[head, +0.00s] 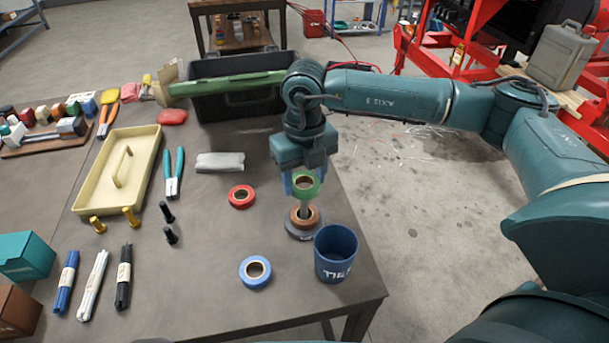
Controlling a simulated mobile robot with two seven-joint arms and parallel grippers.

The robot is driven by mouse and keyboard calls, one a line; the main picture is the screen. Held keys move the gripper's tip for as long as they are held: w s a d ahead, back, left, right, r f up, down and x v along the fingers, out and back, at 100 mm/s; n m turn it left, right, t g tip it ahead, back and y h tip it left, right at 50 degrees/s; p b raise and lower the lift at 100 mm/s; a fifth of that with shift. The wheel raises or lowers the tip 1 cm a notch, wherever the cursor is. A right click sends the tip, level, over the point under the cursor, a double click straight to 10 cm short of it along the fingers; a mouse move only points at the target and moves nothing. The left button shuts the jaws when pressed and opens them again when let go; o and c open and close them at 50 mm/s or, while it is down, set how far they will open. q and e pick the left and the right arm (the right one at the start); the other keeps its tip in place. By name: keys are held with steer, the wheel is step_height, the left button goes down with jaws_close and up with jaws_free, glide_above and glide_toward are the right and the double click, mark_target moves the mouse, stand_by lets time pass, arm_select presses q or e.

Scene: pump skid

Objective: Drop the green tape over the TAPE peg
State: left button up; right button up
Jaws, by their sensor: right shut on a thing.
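The green tape (306,194) is a ring with a brown core, seen in the head view right of the middle of the table. My right gripper (303,181) points down and is shut on it. The tape is tilted, its hole facing the camera. A peg (304,209) stands just below it on a round grey base (291,229), with a brown ring around its foot. The tape overlaps the peg's top in the picture; I cannot tell whether the peg's tip is inside the hole. Lettering on the base is too small to read. My left gripper is not in view.
A blue cup (336,254) stands close right of the base. Red tape (241,197) and blue tape (255,272) lie on the table. A black crate (240,102) with a green edge is behind; a yellow tray (82,204) and pliers (174,181) are left.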

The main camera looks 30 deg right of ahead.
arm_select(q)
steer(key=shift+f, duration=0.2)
arm_select(e)
steer(key=shift+f, duration=0.2)
steer(key=o, duration=0.9)
steer(key=shift+o, duration=0.2)
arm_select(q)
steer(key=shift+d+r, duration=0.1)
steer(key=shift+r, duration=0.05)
arm_select(e)
step_height(320, 180, up, 3)
steer(key=shift+b, duration=0.3)
arm_select(q)
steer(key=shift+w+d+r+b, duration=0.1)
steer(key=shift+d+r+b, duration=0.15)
steer(key=shift+b, duration=0.1)
arm_select(e)
step_height(320, 180, up, 10)
steer(key=shift+r, duration=0.15)
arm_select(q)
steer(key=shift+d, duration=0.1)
arm_select(e)
steer(key=shift+s, duration=0.1)
